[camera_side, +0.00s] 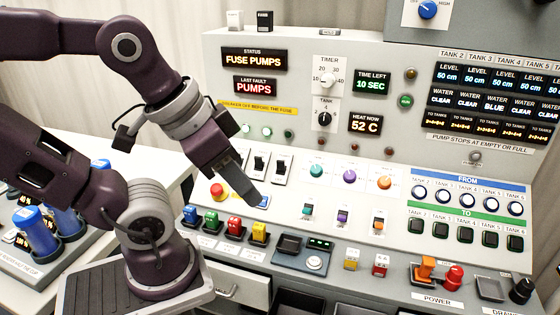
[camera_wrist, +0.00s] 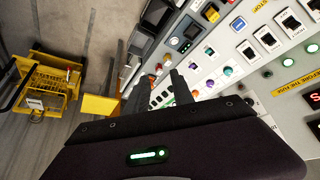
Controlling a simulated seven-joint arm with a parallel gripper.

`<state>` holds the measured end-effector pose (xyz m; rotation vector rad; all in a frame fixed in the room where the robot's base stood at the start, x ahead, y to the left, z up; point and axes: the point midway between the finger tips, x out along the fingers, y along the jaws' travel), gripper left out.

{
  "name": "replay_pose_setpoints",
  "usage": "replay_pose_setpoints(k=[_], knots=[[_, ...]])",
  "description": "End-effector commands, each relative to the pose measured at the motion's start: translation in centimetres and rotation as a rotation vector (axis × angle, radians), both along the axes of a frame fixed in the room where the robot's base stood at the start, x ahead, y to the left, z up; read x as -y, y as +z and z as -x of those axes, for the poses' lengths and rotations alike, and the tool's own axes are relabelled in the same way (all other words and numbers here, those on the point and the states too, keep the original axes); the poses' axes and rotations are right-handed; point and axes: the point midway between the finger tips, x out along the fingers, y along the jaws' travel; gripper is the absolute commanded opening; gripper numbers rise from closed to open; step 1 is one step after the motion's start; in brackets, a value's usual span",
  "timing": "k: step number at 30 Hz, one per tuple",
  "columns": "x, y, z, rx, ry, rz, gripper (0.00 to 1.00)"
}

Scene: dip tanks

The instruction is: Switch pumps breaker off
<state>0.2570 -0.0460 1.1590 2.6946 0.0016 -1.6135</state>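A row of white breaker plates with black switches stands on the panel below the yellow strip that reads breaker off before the fuse. Two show plainly in the side view, a left breaker (camera_side: 259,163) and a right breaker (camera_side: 282,169); my gripper hides part of the row. Their name labels are too small to read, so I cannot tell which is pumps. The row also shows at upper right in the wrist view (camera_wrist: 268,40). My gripper (camera_side: 250,192) is in front of and below the breakers, its fingers apart and empty in the wrist view (camera_wrist: 160,90).
The status display (camera_side: 254,59) reads FUSE PUMPS and the last fault display (camera_side: 255,87) reads PUMPS. A yellow-red stop button (camera_side: 219,191) is close left of my fingers. Coloured fuses (camera_side: 233,228) stand below. An orange power handle (camera_side: 425,268) is at lower right.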

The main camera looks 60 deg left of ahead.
Motion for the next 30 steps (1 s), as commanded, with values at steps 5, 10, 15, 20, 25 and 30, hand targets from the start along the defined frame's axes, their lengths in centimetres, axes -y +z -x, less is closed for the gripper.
replay_pose_setpoints(k=[5,10,15,20,25,30], knots=[[-2.1,1.1,-5.0,-0.004,0.11,0.012,0.0],[-10.1,0.9,-15.1,0.007,0.35,0.025,0.0],[-21.9,-3.1,-21.9,0.02,0.584,0.015,0.0],[-30.4,-7.5,-23.7,0.027,0.724,-0.001,0.0],[-34.1,-9.7,-23.8,0.03,0.782,-0.012,0.0],[-34.3,-9.9,-23.8,0.031,0.786,-0.013,0.0]])
